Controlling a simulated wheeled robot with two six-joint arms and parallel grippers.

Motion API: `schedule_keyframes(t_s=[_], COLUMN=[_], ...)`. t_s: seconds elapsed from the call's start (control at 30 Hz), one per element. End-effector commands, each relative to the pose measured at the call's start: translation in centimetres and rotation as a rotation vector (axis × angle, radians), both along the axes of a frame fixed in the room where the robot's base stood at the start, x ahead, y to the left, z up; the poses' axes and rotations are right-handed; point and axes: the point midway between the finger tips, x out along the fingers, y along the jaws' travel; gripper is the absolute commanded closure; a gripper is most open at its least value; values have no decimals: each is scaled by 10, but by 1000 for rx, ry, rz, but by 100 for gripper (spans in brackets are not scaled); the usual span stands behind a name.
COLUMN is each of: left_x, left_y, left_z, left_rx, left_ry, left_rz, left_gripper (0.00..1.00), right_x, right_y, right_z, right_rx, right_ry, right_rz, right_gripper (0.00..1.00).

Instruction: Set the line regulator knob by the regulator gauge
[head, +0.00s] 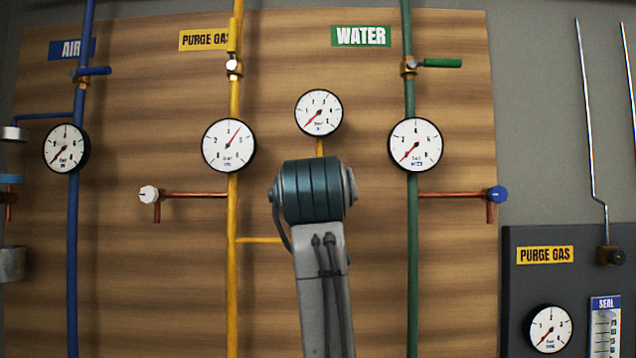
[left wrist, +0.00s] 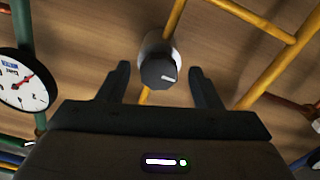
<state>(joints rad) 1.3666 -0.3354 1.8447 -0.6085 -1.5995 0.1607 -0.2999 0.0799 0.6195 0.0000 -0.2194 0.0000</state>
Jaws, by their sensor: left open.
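The regulator gauge is likely the small round dial (head: 326,98) above my arm in the head view, on a short yellow pipe. Its red needle points to the lower left, near the scale's low end. In the left wrist view, a dark round knob (left wrist: 158,73) with a white mark sits on a pale body in the yellow pipework. My left gripper (left wrist: 159,69) is open, with one finger on each side of the knob and visible gaps between. In the head view my arm hides the knob and the gripper. My right gripper is not in view.
The purge gas gauge (head: 229,146) is on the yellow pipe, the water gauge (head: 415,145) on the green pipe. A white-handled side tap (head: 149,194) and a blue-handled one (head: 496,194) stick out at either side. A dark panel (head: 515,290) stands at lower right.

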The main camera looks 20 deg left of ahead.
Motion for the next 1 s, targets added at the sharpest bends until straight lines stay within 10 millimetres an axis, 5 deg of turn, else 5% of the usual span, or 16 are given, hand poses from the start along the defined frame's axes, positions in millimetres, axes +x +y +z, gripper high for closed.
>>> schedule_keyframes(t_s=[0.4, 0.63, 1.0], left_x=[8, 8, 8], left_y=[2, 2, 2], left_z=[0, 0, -1], left_rx=[0, 0, 57], left_ry=[0, 0, 15], left_rz=[0, 0, 0], left_gripper=[43, 86, 86], right_x=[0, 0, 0], right_y=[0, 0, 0], right_z=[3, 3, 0], right_rx=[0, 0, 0], right_ry=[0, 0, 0], right_rz=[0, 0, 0], right_gripper=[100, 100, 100])
